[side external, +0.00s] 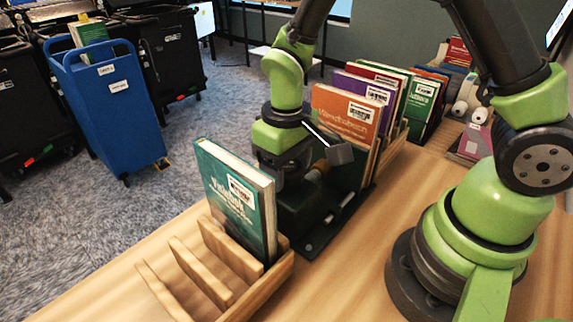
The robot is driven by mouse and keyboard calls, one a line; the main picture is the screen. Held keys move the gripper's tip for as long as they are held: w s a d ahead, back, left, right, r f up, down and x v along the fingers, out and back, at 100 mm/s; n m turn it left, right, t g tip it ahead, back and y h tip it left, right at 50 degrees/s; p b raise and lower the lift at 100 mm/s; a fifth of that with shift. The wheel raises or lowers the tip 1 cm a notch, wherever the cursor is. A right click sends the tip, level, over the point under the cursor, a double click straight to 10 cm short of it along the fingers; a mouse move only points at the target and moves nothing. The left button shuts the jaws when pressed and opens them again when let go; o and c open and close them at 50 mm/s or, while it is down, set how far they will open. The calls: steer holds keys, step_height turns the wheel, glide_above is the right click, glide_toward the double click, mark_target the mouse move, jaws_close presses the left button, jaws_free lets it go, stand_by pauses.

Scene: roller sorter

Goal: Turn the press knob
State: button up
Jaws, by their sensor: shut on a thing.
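My gripper (283,178) points down at a small dark press (318,240) on the wooden table, between the two book racks. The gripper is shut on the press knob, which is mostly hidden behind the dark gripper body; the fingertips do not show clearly. A small brownish round part (319,168) shows just right of the gripper. A grey block (340,153) on a thin pale rod sticks out to the right, above the press.
A teal book (228,195) stands in a slotted wooden rack (215,270) close to the gripper's left. Several books (347,112) stand in a rack behind. A blue bin (108,105) stands on the carpet.

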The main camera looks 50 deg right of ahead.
steer(key=m, duration=0.7)
stand_by(0.6)
steer(key=o, duration=0.9)
step_height(320, 180, up, 10)
